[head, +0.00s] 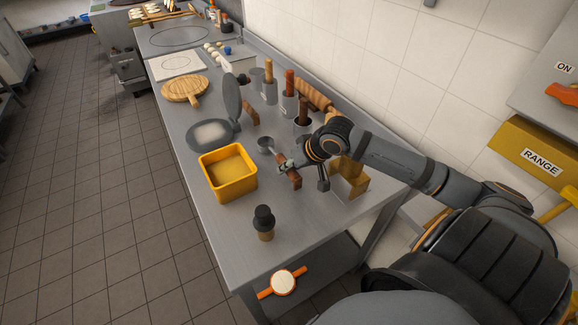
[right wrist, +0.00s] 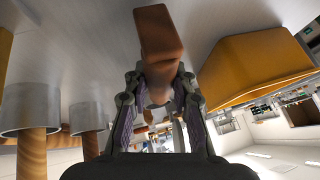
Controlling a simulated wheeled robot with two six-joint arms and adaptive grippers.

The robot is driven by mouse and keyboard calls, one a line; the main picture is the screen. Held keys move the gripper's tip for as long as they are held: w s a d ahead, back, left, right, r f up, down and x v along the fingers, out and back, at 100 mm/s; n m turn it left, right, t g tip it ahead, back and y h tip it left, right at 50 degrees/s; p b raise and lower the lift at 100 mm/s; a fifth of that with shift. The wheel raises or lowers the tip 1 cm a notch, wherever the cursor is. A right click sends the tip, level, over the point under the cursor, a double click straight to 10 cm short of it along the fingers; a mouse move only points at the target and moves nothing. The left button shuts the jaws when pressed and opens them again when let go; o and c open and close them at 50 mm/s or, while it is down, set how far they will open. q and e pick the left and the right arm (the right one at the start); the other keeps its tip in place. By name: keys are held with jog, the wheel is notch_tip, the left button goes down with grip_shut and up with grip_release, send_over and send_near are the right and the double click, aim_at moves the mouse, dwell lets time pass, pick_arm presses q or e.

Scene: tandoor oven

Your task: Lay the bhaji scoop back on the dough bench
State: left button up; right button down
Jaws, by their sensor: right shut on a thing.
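The bhaji scoop has a small round metal bowl (head: 265,142) and a reddish-brown handle (head: 294,179). My right gripper (head: 287,167) is shut on the scoop, low over the steel dough bench (head: 214,258). In the right wrist view the brown handle (right wrist: 158,40) sticks out between the two fingers of my right gripper (right wrist: 160,92). I cannot tell whether the scoop touches the bench top. My left gripper is not in view.
Steel canisters with wooden-handled tools (head: 289,103) stand behind. A black-topped shaker (head: 264,223) is near the front. Bare bench lies between shaker and block.

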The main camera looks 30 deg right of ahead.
jog(key=shift+f, duration=0.3)
grip_release()
dwell(0.5)
dwell(0.3)
jog(key=p+v, duration=0.4)
jog(key=p, duration=0.4)
jog(key=shift+w, duration=0.1)
jog(key=p+v, duration=0.5)
jog(key=p, duration=0.5)
dwell(1.4)
dwell(0.5)
